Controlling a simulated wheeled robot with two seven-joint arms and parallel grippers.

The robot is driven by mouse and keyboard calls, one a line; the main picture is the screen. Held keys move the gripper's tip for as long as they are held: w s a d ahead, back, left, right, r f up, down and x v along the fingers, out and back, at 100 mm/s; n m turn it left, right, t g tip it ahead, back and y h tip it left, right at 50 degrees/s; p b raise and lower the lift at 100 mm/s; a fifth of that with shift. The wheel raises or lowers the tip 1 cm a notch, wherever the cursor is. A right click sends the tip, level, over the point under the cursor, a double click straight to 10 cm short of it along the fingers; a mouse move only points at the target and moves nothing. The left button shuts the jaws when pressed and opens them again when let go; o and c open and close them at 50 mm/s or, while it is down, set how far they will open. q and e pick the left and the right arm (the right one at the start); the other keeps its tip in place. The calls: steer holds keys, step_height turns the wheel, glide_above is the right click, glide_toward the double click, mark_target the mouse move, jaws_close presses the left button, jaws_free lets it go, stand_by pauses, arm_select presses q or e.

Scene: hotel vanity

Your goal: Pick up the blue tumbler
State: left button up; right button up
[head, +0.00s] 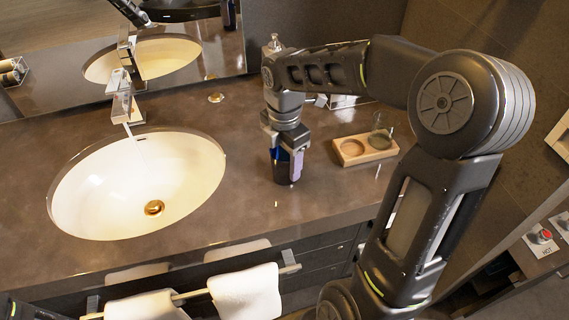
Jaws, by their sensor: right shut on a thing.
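The blue tumbler (281,172) is a dark blue cup standing upright at the counter, to the right of the sink. My right gripper (285,152) points down from above and is shut on it, with a finger at each side of its upper part. The gripper hides the tumbler's rim. I cannot tell whether its base touches the counter. My left gripper is not in view.
A wooden tray (351,158) with two round recesses and a clear glass lies just right of the tumbler. The oval sink (100,195) with its faucet (122,100) is at left. White towels (246,292) hang at the front. A mirror (60,80) stands behind.

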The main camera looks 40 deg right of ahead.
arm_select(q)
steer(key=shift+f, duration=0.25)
arm_select(e)
step_height(320, 180, up, 10)
stand_by(0.7)
